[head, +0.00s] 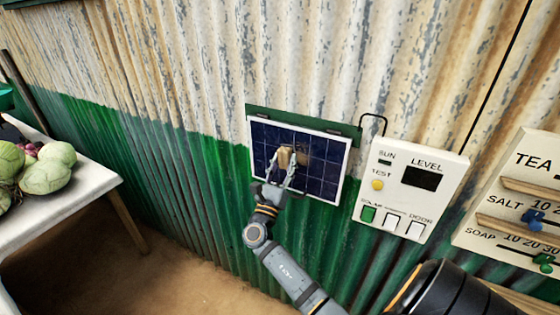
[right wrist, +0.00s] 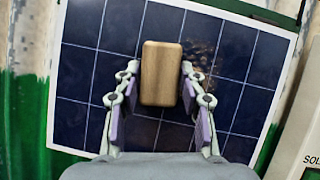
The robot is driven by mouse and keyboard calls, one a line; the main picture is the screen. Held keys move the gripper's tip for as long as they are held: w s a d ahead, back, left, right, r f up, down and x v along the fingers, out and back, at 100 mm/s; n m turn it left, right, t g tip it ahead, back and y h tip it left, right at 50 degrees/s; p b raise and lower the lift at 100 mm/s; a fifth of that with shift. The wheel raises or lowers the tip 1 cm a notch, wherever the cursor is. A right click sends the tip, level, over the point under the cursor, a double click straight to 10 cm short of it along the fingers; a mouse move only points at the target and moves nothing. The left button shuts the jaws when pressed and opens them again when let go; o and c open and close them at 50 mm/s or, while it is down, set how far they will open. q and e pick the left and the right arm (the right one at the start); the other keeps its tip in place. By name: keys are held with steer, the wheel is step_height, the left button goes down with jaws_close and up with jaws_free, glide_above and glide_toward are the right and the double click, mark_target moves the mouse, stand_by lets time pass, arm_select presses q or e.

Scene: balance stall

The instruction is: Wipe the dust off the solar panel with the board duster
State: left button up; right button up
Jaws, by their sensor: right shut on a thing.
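The solar panel (head: 325,180) is a dark blue gridded panel with a white frame, mounted on the corrugated wall. It fills much of the right wrist view (right wrist: 80,85). My right gripper (head: 284,168) is in front of the panel, shut on the board duster (right wrist: 161,72), a tan wooden block. The duster also shows in the head view (head: 285,156). It is against or very near the panel; contact cannot be told. Brown speckled dust (right wrist: 201,60) shows on the panel just right of the duster. The duster's wiping face is hidden. My left gripper is not in view.
A white control box (head: 411,190) with a level display and switches hangs right of the panel. A price board (head: 515,200) with shelves is farther right. A white table (head: 60,212) with cabbages (head: 47,177) stands at the left. Bare wall lies between table and panel.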

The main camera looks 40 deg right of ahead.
steer(key=s, duration=0.1)
steer(key=s+d+p, duration=0.1)
steer(key=shift+s+r, duration=0.2)
steer(key=shift+s, duration=0.1)
steer(key=shift+s+d, duration=0.15)
steer(key=shift+s, duration=0.1)
steer(key=shift+s+d+p, duration=0.25)
steer(key=shift+s+p, duration=0.3)
steer(key=shift+s+d+f+p, duration=0.1)
steer(key=shift+s+d+p, duration=0.15)
steer(key=shift+s, duration=0.4)
steer(key=shift+s+d+f+p, duration=0.1)
steer(key=shift+s+d+p, duration=0.15)
steer(key=shift+s, duration=0.35)
steer(key=shift+s+d+r+p, duration=0.15)
steer(key=shift+s+p, duration=0.2)
steer(key=shift+s, duration=0.1)
steer(key=shift+s+d+p, duration=0.3)
steer(key=shift+s, duration=0.35)
steer(key=shift+s+d+p, duration=0.25)
steer(key=shift+s, duration=0.4)
